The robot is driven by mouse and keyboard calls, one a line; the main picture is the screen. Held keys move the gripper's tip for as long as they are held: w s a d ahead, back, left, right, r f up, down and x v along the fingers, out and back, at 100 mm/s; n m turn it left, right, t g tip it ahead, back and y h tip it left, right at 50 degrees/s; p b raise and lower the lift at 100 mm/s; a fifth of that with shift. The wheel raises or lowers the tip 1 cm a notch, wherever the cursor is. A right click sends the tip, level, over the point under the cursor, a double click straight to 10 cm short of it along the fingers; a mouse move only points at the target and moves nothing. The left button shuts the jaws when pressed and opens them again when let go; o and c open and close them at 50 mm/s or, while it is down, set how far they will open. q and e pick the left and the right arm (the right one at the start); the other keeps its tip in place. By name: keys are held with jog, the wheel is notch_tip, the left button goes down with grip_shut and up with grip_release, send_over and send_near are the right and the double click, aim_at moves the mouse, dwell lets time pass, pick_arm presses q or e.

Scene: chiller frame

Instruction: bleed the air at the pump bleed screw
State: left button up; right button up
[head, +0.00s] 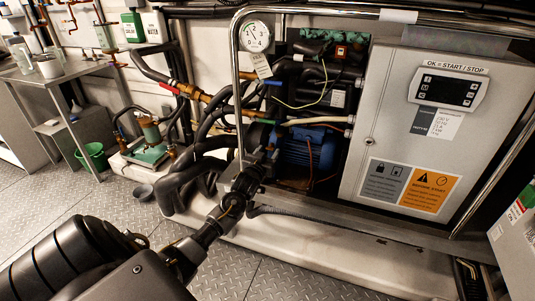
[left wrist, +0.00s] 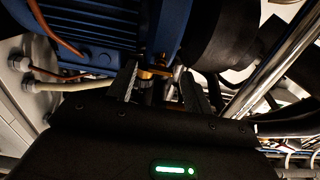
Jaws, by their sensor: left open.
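The blue pump motor (head: 303,150) sits low inside the open chiller frame. Its finned blue housing (left wrist: 75,25) fills the upper left of the left wrist view. A small brass fitting (left wrist: 154,72), seemingly the bleed screw, shows beside the blue body. My left gripper (head: 247,180) reaches in from the lower left, in front of the black hoses. In the left wrist view its open fingers (left wrist: 160,88) stand either side of the brass fitting; I cannot tell whether they touch it. In the head view the gripper and hoses hide the fitting. My right gripper is out of view.
A chrome rail (head: 236,80) runs up close to the gripper. A grey control box (head: 400,120) stands at the right and a pressure gauge (head: 256,36) above. A green bucket (head: 92,157) and small dark bowl (head: 143,192) stand on the left floor. The front plate floor is clear.

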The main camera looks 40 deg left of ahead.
pick_arm(q)
jog(key=shift+w, duration=0.15)
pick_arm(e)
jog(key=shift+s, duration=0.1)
pick_arm(q)
jog(key=c, duration=1)
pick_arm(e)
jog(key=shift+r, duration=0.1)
pick_arm(q)
jog(key=n+p, duration=0.4)
jog(key=n, duration=0.1)
jog(key=shift+r, duration=0.15)
jog(key=n+p, duration=0.2)
jog(key=n, duration=0.2)
jog(key=shift+a+n, duration=0.1)
jog(key=shift+n, duration=0.2)
jog(key=shift+n+p, duration=0.35)
jog(key=shift+n, duration=0.25)
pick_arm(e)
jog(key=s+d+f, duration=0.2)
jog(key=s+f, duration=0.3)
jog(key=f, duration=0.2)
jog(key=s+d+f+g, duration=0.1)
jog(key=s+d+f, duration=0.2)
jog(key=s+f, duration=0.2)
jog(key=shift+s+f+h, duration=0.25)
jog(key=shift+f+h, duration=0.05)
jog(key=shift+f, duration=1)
